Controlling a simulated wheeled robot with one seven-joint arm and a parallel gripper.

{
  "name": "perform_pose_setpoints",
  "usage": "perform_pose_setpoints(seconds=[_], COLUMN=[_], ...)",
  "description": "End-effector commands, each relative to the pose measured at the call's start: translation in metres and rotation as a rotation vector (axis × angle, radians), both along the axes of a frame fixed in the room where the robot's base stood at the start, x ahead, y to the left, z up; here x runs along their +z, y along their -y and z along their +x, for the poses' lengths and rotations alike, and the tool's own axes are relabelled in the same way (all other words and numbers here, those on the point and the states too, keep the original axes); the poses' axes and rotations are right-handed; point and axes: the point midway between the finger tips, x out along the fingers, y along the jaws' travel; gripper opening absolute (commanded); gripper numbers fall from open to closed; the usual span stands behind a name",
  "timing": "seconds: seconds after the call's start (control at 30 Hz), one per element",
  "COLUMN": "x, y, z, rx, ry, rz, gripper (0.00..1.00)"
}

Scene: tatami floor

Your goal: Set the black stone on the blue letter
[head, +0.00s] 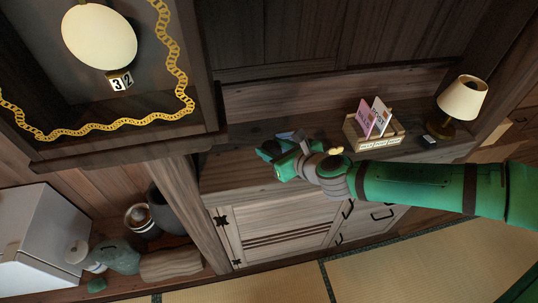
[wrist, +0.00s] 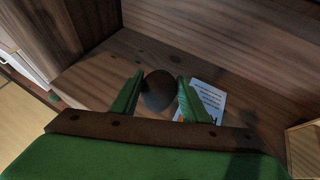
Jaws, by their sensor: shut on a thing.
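My gripper (wrist: 155,98) is shut on the dark, rounded black stone (wrist: 158,88), which sits between its two green fingers in the wrist view. The blue letter (wrist: 211,98), pale blue with printed lines, lies on the wooden shelf top just right of the right finger, which hides part of it. The stone appears left of the letter in that view; I cannot tell its height above the wood. In the head view my gripper (head: 272,152) is over the cabinet top, and the stone is not clearly visible there.
A wooden letter holder (head: 373,142) with pink and white cards stands to the right in the head view. Beyond it are a small dark box (head: 429,141) and a lamp (head: 461,100). A shelf post (head: 185,205) rises left of the cabinet.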

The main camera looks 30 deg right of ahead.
Motion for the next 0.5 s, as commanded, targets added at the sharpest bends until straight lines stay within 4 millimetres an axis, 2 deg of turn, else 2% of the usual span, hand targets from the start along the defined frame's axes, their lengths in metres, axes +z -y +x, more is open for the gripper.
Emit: perform_pose_setpoints(seconds=[0.27, 0.33, 0.5], x=[-0.014, -0.021, -0.043], y=[-0.003, -0.005, -0.004], z=[0.012, 0.017, 0.015], rx=[0.0, 0.001, -0.001], ry=[0.002, 0.001, 0.002], rz=[0.0, 0.002, 0.003], gripper=[0.13, 0.13, 0.13])
